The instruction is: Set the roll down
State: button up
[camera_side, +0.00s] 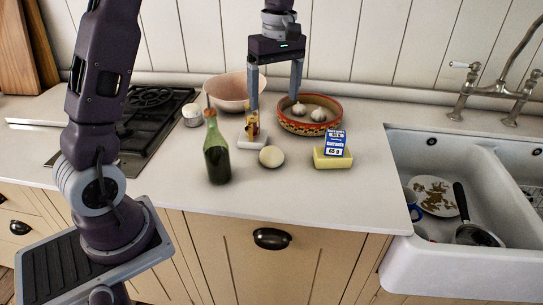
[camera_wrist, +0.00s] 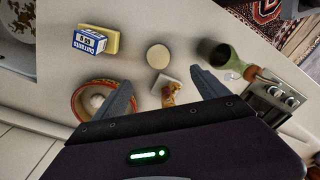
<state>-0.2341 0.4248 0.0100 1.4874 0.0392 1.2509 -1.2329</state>
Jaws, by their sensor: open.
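My gripper (camera_side: 274,104) is open, fingers pointing down, above the counter by the patterned bowl; no object shows held between them. In the wrist view, its fingers (camera_wrist: 162,82) are spread wide. A round, pale cream thing (camera_side: 271,156), perhaps the roll, rests on the counter in front of the gripper; it also shows in the wrist view (camera_wrist: 158,56). A small yellow and reddish-brown thing (camera_side: 252,127) is at a white block (camera_side: 244,138), near the left finger. In the wrist view, this small thing (camera_wrist: 172,93) lies between the fingers. I cannot tell whether they touch it.
A green bottle (camera_side: 217,155) stands to the left. The patterned bowl (camera_side: 312,129) holds garlic. A currants box (camera_side: 335,143) is on a yellow block (camera_side: 333,160). A pink bowl (camera_side: 228,92) and hob (camera_side: 140,118) are behind left; a sink (camera_side: 410,155) is right.

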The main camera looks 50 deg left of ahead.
aim_at(272, 149)
jog(key=shift+n, duration=0.6)
jog(key=f, duration=1.1)
jog(key=a+f, duration=0.1)
jog(key=f, duration=0.5)
jog(key=shift+a+f, duration=0.1)
jog(key=shift+f, duration=0.2)
jog(key=c, duration=1)
